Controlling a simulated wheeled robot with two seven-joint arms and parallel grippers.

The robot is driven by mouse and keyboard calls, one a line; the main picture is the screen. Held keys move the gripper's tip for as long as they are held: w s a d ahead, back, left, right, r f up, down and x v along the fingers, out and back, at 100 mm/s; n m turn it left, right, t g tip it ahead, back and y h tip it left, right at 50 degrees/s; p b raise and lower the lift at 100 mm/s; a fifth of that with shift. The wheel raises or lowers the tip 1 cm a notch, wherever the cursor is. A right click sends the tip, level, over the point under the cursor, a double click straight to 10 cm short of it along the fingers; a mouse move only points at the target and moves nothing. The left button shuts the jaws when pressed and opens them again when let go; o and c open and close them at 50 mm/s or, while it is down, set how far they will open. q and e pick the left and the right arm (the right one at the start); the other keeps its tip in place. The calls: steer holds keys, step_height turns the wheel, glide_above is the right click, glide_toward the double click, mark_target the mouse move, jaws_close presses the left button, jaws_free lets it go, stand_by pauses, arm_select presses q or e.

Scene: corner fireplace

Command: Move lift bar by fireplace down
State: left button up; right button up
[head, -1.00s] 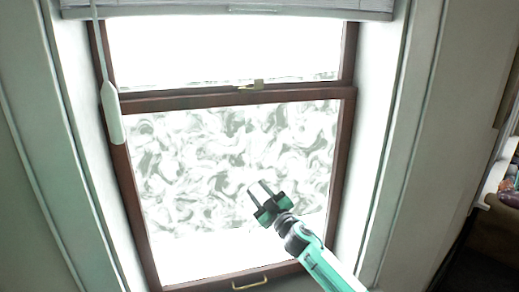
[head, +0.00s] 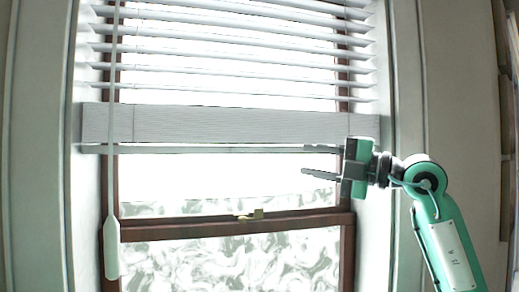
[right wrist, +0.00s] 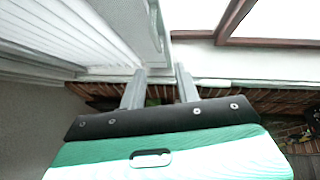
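The white blind's bottom rail (head: 230,122) hangs level across the upper window, with a thin bar (head: 220,149) along its lower edge. The white lift wand (head: 111,245) hangs at the left on a long thin rod. My right gripper (head: 306,161) is open, at the rail's lower right, its fingers pointing left. Its upper finger lines up with the thin bar; I cannot tell whether they touch. My left gripper is out of view.
The brown window frame (head: 230,227) has a brass latch (head: 250,214) below the rail. White slats (head: 230,50) fill the top. The window recess walls stand close on both sides. Brickwork (right wrist: 230,97) shows beyond the fingers in the wrist view.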

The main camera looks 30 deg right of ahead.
mark_target(263, 148)
steer(key=shift+h, duration=0.3)
steer(key=p+x, duration=0.2)
steer(key=x, duration=0.2)
steer(key=p+x, duration=0.3)
steer(key=r+p+x, duration=0.1)
steer(key=p+x, duration=0.1)
steer(key=x, duration=0.2)
steer(key=shift+w+r+p, duration=0.15)
steer(key=shift+w+p, duration=0.15)
steer(key=shift+w+a, duration=0.35)
steer(key=shift+w, duration=0.3)
jaws_close()
